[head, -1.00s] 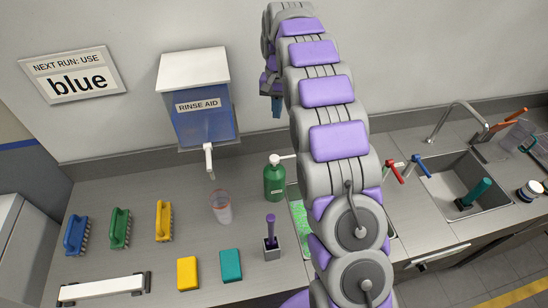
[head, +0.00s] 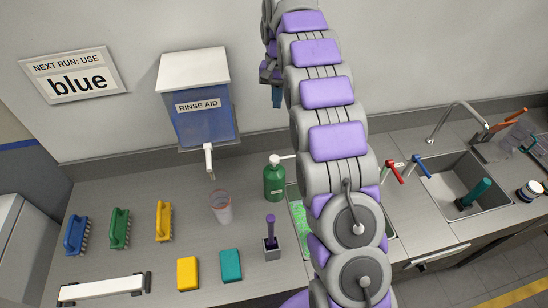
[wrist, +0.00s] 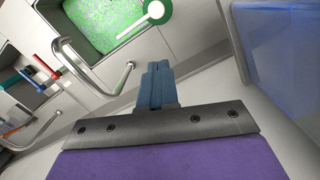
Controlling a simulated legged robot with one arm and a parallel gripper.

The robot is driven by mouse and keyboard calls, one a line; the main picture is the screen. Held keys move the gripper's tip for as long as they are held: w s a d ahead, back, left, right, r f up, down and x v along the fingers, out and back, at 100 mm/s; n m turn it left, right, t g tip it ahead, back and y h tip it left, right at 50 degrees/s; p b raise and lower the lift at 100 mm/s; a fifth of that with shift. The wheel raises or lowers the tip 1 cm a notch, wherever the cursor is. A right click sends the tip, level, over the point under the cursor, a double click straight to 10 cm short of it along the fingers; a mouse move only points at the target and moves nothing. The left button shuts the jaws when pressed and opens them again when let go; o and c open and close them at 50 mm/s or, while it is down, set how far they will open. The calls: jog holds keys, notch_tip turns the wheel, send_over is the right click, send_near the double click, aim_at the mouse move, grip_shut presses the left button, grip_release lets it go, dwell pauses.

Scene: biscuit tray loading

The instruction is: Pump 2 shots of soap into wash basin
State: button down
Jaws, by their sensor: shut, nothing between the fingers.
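The green soap bottle (head: 274,184) with a white pump head stands upright on the counter left of my arm. The wash basin (head: 290,192) beside it holds green speckled contents, and my arm hides much of it. In the wrist view, the pump head of the bottle (wrist: 155,11) shows from above at the edge of the basin (wrist: 131,32). My gripper (head: 277,97) is in the air above the bottle, near the back wall. Its blue fingers (wrist: 158,70) are together and empty, apart from the pump.
A rinse aid dispenser (head: 203,125) hangs on the wall left of my gripper. A clear cup (head: 222,212), several brushes, two sponges and a purple-handled tool (head: 271,230) stand on the counter. Taps and a second sink (head: 440,190) are at the right.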

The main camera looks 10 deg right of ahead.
jog(key=shift+f, duration=0.1)
jog(key=p, duration=0.8)
send_near(274, 157)
jog(key=shift+w+d+r, duration=0.1)
jog(key=shift+r, duration=0.15)
jog(key=shift+f, duration=0.1)
jog(key=shift+s+f, duration=0.2)
jog(key=shift+f, duration=1.5)
jog(key=shift+s+f, duration=0.15)
jog(key=shift+f, duration=1.55)
